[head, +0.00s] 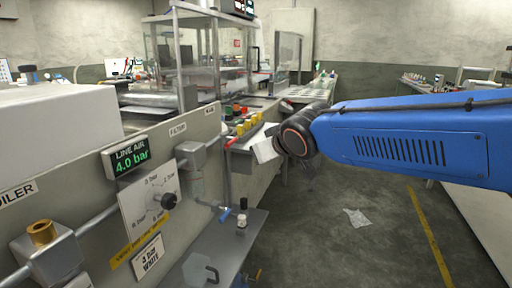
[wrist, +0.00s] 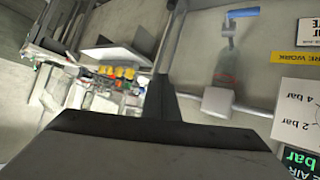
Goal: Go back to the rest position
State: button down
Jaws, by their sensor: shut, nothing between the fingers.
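My gripper (wrist: 178,8) shows in the wrist view as a dark, narrow pair of fingers pressed together, pointing up from the wide grey body at the bottom. It is shut and empty. In the head view my blue arm reaches in from the right edge at about mid-height. Its dark wrist joint is in front of the bench end, and I cannot make out the fingers there.
A panel at the left carries a green "4.0 bar" display (head: 130,155) and a pressure dial (head: 150,207). A small bottle (head: 241,222) stands on the grey shelf below. The floor at right is open, with a crumpled sheet (head: 356,217).

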jog(key=s+d+f+m+g+h, duration=0.15)
jog(key=s+d+f, duration=0.3)
jog(key=d, duration=0.45)
jog(key=s+d+f+m+h, duration=0.25)
jog(key=s+d, duration=0.35)
jog(key=d, duration=0.3)
jog(key=s+d+f+m+g, duration=0.1)
jog(key=s+d+f+g, duration=0.1)
jog(key=s+d+f, duration=0.3)
jog(key=s+d+f+m+g, duration=0.2)
jog(key=s+d+f, duration=0.3)
jog(key=s, duration=0.8)
notch_tip(320, 180, down, 2)
jog(key=shift+s+f+h, duration=0.1)
jog(key=shift+s+h, duration=0.05)
jog(key=shift+h, duration=0.25)
